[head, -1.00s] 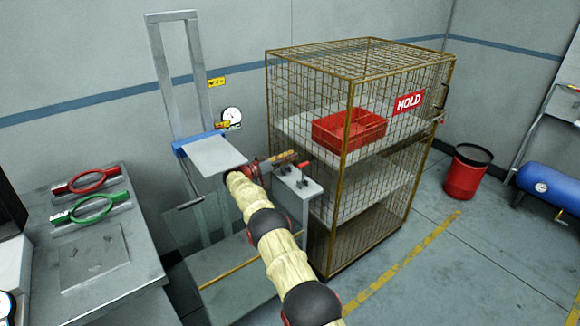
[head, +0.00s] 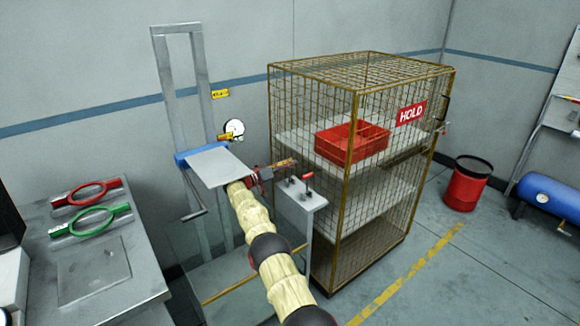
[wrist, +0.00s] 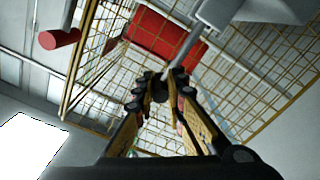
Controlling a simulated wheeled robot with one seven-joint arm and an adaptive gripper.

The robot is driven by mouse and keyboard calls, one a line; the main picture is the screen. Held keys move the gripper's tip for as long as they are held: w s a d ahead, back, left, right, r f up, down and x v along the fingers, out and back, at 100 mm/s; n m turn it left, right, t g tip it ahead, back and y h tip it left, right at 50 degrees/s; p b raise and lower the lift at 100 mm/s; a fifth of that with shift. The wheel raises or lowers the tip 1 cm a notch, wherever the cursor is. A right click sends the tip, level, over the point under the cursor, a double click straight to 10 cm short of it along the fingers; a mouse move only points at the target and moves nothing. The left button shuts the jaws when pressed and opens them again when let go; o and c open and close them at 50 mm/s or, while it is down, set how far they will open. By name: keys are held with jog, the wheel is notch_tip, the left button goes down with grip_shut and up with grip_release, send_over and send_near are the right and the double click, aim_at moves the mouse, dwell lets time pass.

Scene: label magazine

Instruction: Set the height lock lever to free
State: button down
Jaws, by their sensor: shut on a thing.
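My gripper (head: 291,162) is above a grey control post (head: 308,202) beside the lift. In the wrist view its two tan-sided fingers (wrist: 160,90) meet around the dark end of a slim grey lever rod (wrist: 178,64), which runs up to a grey block (wrist: 250,9). No label shows whether this is the height lock lever or how it is set. A lever with a red grip (head: 308,175) stands on the post, right of my gripper. In the wrist view a red grip (wrist: 58,38) is at the upper left, apart from the fingers. The lift platform (head: 217,166) is left of my gripper.
A wire cage (head: 355,120) with a red bin (head: 350,143) stands close at the right. The lift mast (head: 160,90) and a crank handle (head: 195,213) are at the left. A bench (head: 95,270) stands front left. Open floor lies at the right.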

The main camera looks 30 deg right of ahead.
jog(key=shift+r, duration=0.1)
jog(key=c, duration=1.8)
grip_release()
jog(key=shift+a, duration=0.1)
jog(key=a, duration=0.7)
jog(key=shift+s+a, duration=0.15)
jog(key=shift+s, duration=0.1)
